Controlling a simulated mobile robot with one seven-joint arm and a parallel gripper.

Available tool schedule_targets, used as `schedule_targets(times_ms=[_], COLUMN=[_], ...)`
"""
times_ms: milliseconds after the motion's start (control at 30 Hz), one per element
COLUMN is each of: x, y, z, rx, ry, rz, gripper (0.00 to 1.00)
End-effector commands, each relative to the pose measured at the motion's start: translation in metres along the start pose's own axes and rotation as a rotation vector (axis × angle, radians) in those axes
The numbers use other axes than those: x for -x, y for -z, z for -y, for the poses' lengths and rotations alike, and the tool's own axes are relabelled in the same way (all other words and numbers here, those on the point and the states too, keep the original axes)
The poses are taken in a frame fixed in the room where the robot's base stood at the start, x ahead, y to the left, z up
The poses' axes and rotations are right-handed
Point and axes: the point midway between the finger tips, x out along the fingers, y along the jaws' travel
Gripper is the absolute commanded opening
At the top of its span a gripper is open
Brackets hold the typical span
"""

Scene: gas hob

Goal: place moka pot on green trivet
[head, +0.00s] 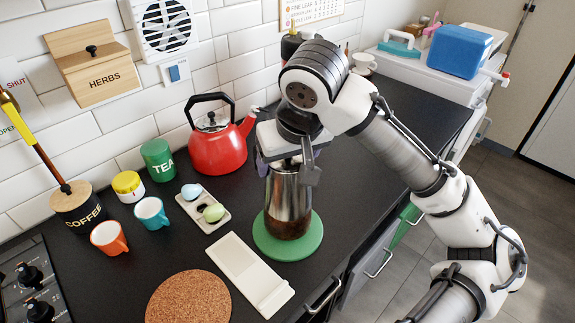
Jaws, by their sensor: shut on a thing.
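A tall, shiny, cylindrical pot with a dark brown lower band, which I take as the moka pot (289,205), is upright over the green trivet (268,245). Its base appears within the trivet's outline; I cannot tell whether it touches. My gripper (287,167) comes from above and is shut on the upper part of the pot, one finger on each side. The gripper hides the pot's top. The round trivet lies flat on the dark counter, its rim showing around the base.
A white rectangular rest (250,272) and a cork mat (188,300) lie left of the trivet. A small tray (203,208) with two egg-shaped things and a red kettle (218,150) stand behind left. Mugs (109,238) and canisters (158,160) are further left. The counter edge is close on the right.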

Motion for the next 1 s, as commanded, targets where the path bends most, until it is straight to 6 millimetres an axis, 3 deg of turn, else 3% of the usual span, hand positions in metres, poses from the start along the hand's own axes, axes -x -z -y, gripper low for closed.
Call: schedule_targets(times_ms=[133,500,533,700,1000], x=[-0.015,-0.019,-0.019,-0.018,-0.015], y=[-0.006,-0.007,-0.008,-0.008,-0.006], z=[0.0,0.0,0.0,0.0,0.0], rx=[-0.002,0.0,0.0,0.0,0.0], ry=[0.0,0.0,0.0,0.0,0.0], rz=[-0.003,-0.004,-0.001,-0.001,-0.001], gripper=[0.17,0.17,0.76,0.95,0.95])
